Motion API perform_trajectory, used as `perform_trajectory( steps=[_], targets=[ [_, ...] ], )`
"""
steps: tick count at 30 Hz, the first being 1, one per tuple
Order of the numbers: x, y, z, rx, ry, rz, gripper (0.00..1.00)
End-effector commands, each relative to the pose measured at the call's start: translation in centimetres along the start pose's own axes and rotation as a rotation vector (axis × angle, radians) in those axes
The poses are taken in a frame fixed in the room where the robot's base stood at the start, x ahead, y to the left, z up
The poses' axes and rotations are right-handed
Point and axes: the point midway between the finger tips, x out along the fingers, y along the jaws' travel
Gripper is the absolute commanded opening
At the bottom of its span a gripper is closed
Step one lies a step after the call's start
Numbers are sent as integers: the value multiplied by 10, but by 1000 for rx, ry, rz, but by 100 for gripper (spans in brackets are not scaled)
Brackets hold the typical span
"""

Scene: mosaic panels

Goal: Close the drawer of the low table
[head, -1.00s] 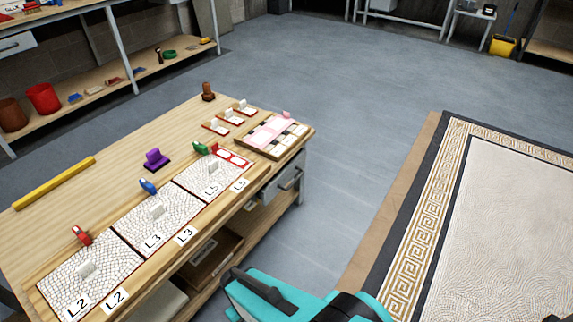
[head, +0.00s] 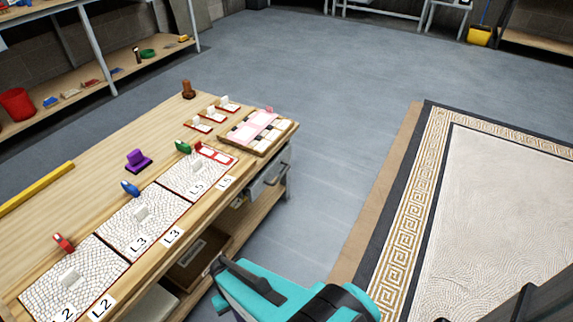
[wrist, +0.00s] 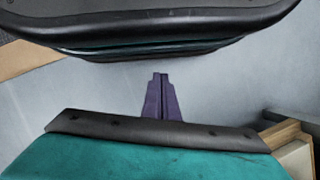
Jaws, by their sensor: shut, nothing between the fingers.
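The low table (head: 80,180) is wooden and fills the left of the head view. Its grey-fronted drawer (head: 262,186) with a bar handle is under the top at the right end. The front seems to stand a little out from the table's side, but how far is hard to tell. My gripper (wrist: 160,76) shows in the wrist view as two purple fingers pressed together, empty, over grey floor. A pale wooden edge (wrist: 290,140) shows at the lower right there; I cannot tell which part it is. In the head view my teal arm is right of the table, apart from the drawer.
On the tabletop are several mosaic panels (head: 140,222), a purple stamp (head: 138,160), a yellow bar (head: 35,188) and a pink-topped tray (head: 283,135). A patterned rug (head: 490,220) lies to the right. Grey floor (head: 340,130) between table and rug is clear.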

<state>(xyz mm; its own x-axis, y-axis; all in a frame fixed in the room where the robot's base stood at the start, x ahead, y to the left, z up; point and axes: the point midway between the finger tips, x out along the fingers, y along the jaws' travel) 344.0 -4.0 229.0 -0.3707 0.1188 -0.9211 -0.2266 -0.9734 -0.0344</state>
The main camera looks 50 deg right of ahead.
Motion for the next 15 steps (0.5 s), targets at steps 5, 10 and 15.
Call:
perform_trajectory(
  steps=[5, 10, 15],
  targets=[
    [-3, 0, -37, 222, 5, -157, 0],
    [-17, 4, -72, 435, 0, -318, 0],
    [-36, 16, -108, 636, -11, -483, 0]
  ],
)
